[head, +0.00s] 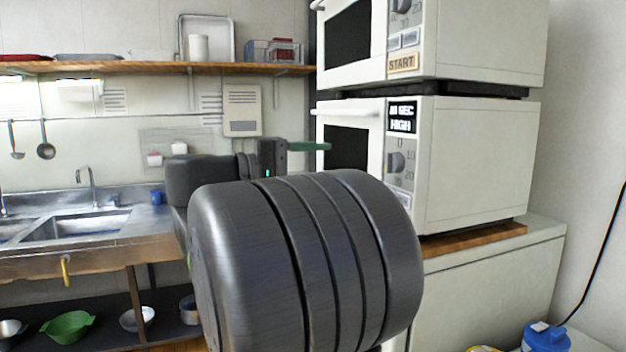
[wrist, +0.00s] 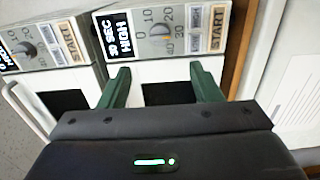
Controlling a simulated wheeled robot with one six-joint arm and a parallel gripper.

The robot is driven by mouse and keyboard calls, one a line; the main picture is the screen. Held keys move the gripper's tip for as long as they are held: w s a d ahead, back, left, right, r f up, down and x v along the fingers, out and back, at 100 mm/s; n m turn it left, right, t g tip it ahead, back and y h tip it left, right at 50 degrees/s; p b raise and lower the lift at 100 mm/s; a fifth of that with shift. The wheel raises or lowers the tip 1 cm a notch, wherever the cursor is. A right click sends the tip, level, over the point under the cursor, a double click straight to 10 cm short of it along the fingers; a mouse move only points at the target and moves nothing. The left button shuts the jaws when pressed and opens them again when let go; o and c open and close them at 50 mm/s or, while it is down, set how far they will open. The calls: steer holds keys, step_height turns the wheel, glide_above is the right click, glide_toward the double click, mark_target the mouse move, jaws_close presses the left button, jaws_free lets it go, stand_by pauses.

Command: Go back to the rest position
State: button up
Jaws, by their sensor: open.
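My gripper (wrist: 162,80) shows in the wrist view with its two green fingers spread apart and nothing between them. It faces the two stacked white microwaves. In the head view one green finger (head: 310,146) shows in front of the lower microwave (head: 470,165); my dark arm hides part of that microwave's left side. The upper microwave (head: 490,40) stands on top of it. The lower microwave's label reads HIGH, and its door looks closed.
A steel sink (head: 75,225) and counter lie to the left. A wooden shelf (head: 150,67) with trays hangs above it. Bowls, one of them green (head: 68,326), sit on a low shelf. A blue-lidded container (head: 546,338) stands at the lower right.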

mark_target(386, 164)
steer(key=p+x, duration=0.1)
steer(key=x, duration=1.2)
steer(key=shift+w+d, duration=0.1)
steer(key=shift+d, duration=0.25)
steer(key=b+v, duration=0.1)
steer(key=v, duration=1.3)
steer(key=p+x, duration=0.1)
steer(key=x, duration=1.2)
steer(key=shift+w+d+p, duration=0.1)
steer(key=shift+d+p, duration=0.2)
steer(key=shift+d, duration=0.05)
steer(key=shift+w+d+f+b, duration=0.1)
steer(key=shift+d+f+b, duration=0.1)
steer(key=shift+b, duration=0.1)
steer(key=m+b, duration=0.1)
steer(key=m, duration=0.4)
steer(key=shift+a+b, duration=0.1)
steer(key=shift+b, duration=0.25)
steer(key=m, duration=0.4)
steer(key=shift+r, duration=0.1)
steer(key=shift+m, duration=1.4)
